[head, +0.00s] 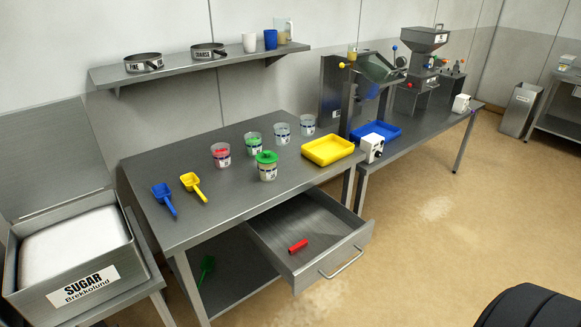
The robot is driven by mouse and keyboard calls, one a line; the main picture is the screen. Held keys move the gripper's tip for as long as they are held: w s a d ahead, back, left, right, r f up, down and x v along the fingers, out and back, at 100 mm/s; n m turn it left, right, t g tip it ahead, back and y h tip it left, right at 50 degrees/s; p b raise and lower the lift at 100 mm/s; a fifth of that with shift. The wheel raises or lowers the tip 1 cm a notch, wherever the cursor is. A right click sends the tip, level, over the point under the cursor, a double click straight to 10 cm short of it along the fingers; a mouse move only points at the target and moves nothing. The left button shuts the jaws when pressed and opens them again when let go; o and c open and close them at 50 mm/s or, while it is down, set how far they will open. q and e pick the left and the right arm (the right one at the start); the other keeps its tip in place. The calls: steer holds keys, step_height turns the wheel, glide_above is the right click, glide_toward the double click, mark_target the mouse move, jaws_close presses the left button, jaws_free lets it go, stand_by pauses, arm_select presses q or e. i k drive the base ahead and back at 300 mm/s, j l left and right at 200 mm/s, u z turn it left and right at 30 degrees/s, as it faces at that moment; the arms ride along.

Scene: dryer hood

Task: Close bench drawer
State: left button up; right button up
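The bench drawer (326,263) is pulled out from under the right half of the metal bench (200,220). Its bar handle (342,264) is on the front face, toward the lower right. A red object (298,246) lies inside on the drawer floor. Neither of my grippers shows in the head view, and nothing is touching the drawer handle.
On the bench are blue (164,197) and yellow scoops (193,186), several labelled cups and a yellow tray (328,149). A sugar bin (75,262) stands at the left. A second bench with a machine (418,78) is behind. Open floor (440,220) lies right of the drawer.

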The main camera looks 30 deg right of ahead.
mark_target(333, 234)
steer(key=l+z, duration=0.1)
steer(key=z, duration=1.15)
steer(key=k+l, duration=0.05)
